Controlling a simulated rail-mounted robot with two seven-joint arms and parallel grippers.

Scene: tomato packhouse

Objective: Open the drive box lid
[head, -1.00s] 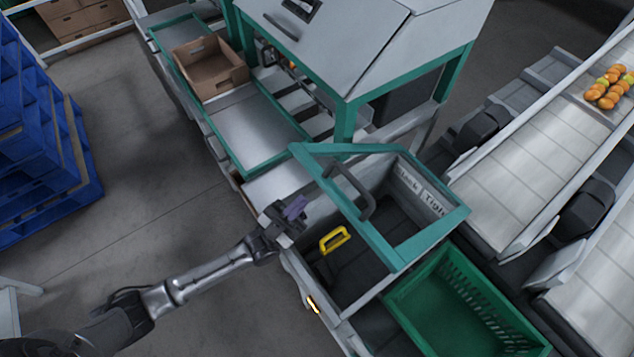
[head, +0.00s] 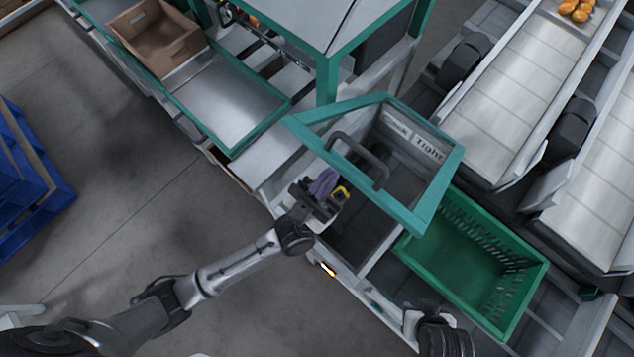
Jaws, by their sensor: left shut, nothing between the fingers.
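The drive box lid (head: 440,188) is a teal frame with a see-through panel and a dark bar handle (head: 357,160). It sits tilted up over the grey drive box (head: 372,287), with its handle side raised. Labels inside the box show through it, one reading "Tight". A yellow handle (head: 344,192) in the box is partly hidden by my left gripper. My left gripper (head: 324,184), with purple fingers, is shut and empty. It is beside the lid's raised left edge, below and left of the handle, apparently not holding it.
A green crate (head: 528,268) stands right of the box. Conveyors (head: 502,95) run along the right. A teal-edged tray table (head: 232,110) with a cardboard box (head: 152,42) is behind. Blue pallets (head: 30,165) stand left. Floor between is clear.

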